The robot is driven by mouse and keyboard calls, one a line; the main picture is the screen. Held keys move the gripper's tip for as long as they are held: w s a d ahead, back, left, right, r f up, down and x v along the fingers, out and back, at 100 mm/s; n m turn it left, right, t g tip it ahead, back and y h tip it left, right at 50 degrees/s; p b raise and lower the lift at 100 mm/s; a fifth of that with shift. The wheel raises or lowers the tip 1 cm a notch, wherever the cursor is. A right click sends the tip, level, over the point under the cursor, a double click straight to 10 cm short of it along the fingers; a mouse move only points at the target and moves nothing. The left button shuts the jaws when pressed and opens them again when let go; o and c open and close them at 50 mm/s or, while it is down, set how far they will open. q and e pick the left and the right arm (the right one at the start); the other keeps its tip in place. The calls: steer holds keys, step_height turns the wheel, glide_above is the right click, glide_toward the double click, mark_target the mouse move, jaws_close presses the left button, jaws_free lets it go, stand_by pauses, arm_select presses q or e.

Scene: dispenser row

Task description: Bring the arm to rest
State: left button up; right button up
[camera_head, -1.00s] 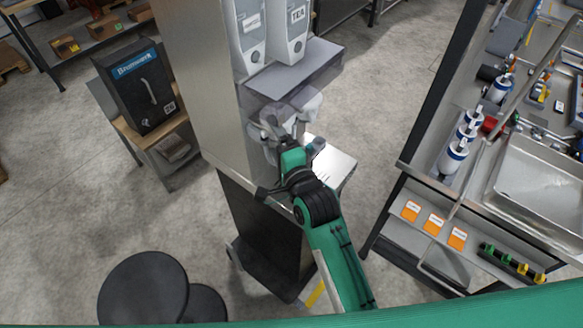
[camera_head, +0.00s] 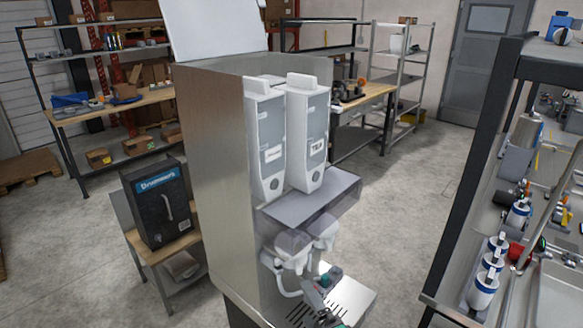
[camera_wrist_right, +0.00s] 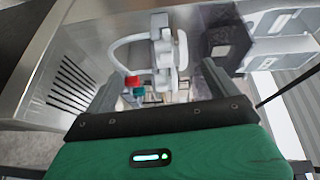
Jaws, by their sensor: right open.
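My right gripper (camera_head: 324,284) is at the front of the steel dispenser (camera_head: 220,170), just below its two pale nozzles (camera_head: 293,252) and above the slotted drip tray (camera_head: 352,300). Most of my right arm is below the head view. In the right wrist view the two dark fingers of the right gripper (camera_wrist_right: 162,88) are spread apart. White dispenser parts (camera_wrist_right: 165,50) with a curved tube show beyond them. A small red piece (camera_wrist_right: 133,82) and a teal piece show near the left finger; I cannot tell what they belong to. My left gripper is not in view.
Two white canisters (camera_head: 308,135), one labelled TEA, stand in the dispenser above a grey shelf (camera_head: 315,198). A black Brummers box (camera_head: 160,205) sits on a low stand at the left. A workbench with white bottles (camera_head: 484,290) stands at the right. Open floor lies between.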

steer(key=s+d+f+n+g+h, duration=0.6)
steer(key=s+d+f+n+g, duration=0.8)
steer(key=s+d+f, duration=0.55)
step_height(320, 180, down, 32)
steer(key=s+a+n, duration=0.1)
steer(key=s+d+f+g+b, duration=0.1)
steer(key=s+d+f, duration=0.2)
steer(key=s+f, duration=1.6)
steer(key=shift+d+h, duration=0.15)
steer(key=shift+h, duration=0.15)
